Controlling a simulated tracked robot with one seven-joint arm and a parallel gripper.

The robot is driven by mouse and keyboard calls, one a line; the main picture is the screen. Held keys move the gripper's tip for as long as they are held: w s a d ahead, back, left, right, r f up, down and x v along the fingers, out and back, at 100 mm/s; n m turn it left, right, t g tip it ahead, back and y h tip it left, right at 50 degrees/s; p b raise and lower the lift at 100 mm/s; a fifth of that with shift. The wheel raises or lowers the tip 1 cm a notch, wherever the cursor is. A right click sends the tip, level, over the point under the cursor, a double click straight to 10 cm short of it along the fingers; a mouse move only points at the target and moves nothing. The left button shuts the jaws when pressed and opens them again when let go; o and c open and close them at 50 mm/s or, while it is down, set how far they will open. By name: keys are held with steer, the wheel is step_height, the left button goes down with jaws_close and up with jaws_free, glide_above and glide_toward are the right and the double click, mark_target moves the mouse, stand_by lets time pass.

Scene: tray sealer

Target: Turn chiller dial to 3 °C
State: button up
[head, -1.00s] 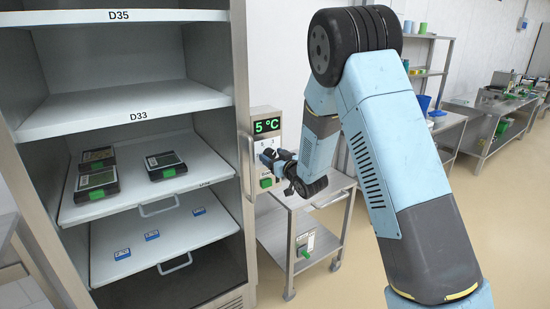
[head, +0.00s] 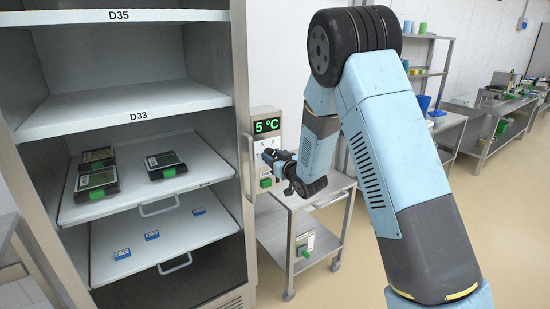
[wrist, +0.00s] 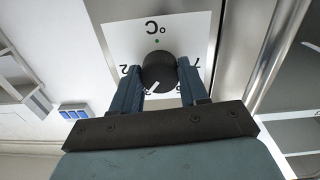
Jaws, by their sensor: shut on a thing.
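The chiller control panel (head: 266,125) stands beside the open cabinet, and its green display (head: 267,126) reads 5 °C. The chiller dial (wrist: 159,73) is a round black knob with a white pointer mark, on a white plate (wrist: 122,36) that appears upside down in the wrist view. The pointer is towards the lower left of that picture, between the partly hidden figures. My gripper (wrist: 158,68) is shut on the dial, one finger on each side. In the head view my gripper (head: 273,157) is at the panel and hides the dial.
The cabinet's D33 shelf (head: 130,118) is above a pulled-out tray with several dark packs (head: 166,165). A steel trolley (head: 318,207) stands below my wrist. Open floor lies to the right.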

steer(key=shift+d+n, duration=0.15)
steer(key=shift+n, duration=0.95)
steer(key=o, duration=1.1)
steer(key=shift+c, duration=0.2)
steer(key=v, duration=1.3)
steer(key=shift+s, duration=0.3)
steer(key=shift+d+f, duration=0.1)
steer(key=shift+d, duration=0.05)
